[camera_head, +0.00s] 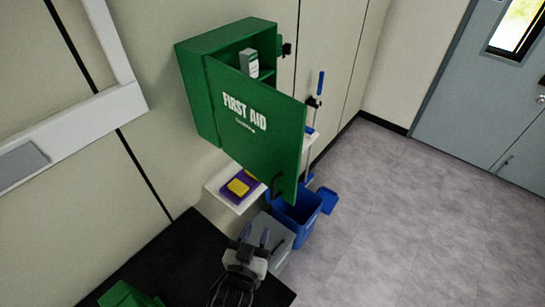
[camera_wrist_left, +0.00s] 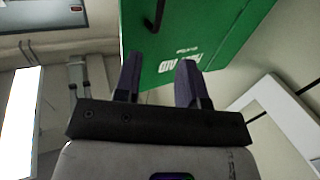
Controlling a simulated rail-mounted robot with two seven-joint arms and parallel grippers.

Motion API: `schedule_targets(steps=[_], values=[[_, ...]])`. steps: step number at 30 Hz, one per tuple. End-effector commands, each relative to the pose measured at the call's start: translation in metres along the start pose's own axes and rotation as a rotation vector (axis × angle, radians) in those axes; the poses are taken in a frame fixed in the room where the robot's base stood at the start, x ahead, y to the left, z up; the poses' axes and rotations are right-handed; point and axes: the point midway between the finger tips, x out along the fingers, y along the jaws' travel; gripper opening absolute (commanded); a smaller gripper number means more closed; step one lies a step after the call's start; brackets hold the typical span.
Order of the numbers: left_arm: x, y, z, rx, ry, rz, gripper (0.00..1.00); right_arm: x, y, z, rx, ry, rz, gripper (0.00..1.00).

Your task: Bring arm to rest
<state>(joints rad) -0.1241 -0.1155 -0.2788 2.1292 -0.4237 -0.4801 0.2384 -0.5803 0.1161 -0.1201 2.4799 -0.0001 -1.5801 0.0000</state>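My left gripper (camera_head: 255,236) shows at the bottom middle of the head view, above the dark bench and below the first aid cabinet. Its two purple-grey fingers stand apart with nothing between them. They also show in the left wrist view (camera_wrist_left: 158,76), open and empty, with the green cabinet door (camera_wrist_left: 205,40) beyond them. In the head view the green first aid cabinet (camera_head: 203,100) hangs on the wall with its door (camera_head: 250,125) swung open. A white and grey box (camera_head: 249,64) stands inside. My right gripper is not in view.
A black bench top (camera_head: 185,255) lies below, with a green object (camera_head: 125,296) at its near edge. A white shelf (camera_head: 222,196) holds a purple and yellow item (camera_head: 240,187). A blue bin (camera_head: 297,215) and a grey bin (camera_head: 272,232) stand nearby. The floor at right is clear.

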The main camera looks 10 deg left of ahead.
Motion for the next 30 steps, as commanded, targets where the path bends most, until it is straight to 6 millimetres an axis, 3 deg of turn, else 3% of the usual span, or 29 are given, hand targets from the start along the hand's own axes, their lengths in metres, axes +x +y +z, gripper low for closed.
schedule_targets(steps=[5,8,12,17,22,27,30], values=[[0.000,0.000,0.000,0.012,-0.002,-0.001,0.37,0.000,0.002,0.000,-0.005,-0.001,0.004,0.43],[0.000,-0.003,0.011,0.040,-0.067,-0.014,0.37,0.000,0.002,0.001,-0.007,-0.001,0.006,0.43],[-0.007,-0.006,0.041,0.058,-0.277,-0.026,0.37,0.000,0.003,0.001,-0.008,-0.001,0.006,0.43],[-0.033,-0.013,0.061,0.034,-0.545,-0.001,0.37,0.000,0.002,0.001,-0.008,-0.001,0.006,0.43],[-0.078,-0.030,0.070,0.027,-0.790,0.048,0.37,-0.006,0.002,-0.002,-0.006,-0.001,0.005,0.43],[-0.153,-0.057,0.075,0.029,-1.012,0.083,0.37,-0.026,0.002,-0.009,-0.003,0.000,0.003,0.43],[-0.184,-0.071,0.075,0.044,-1.061,0.075,0.37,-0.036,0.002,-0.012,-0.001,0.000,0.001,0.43]])
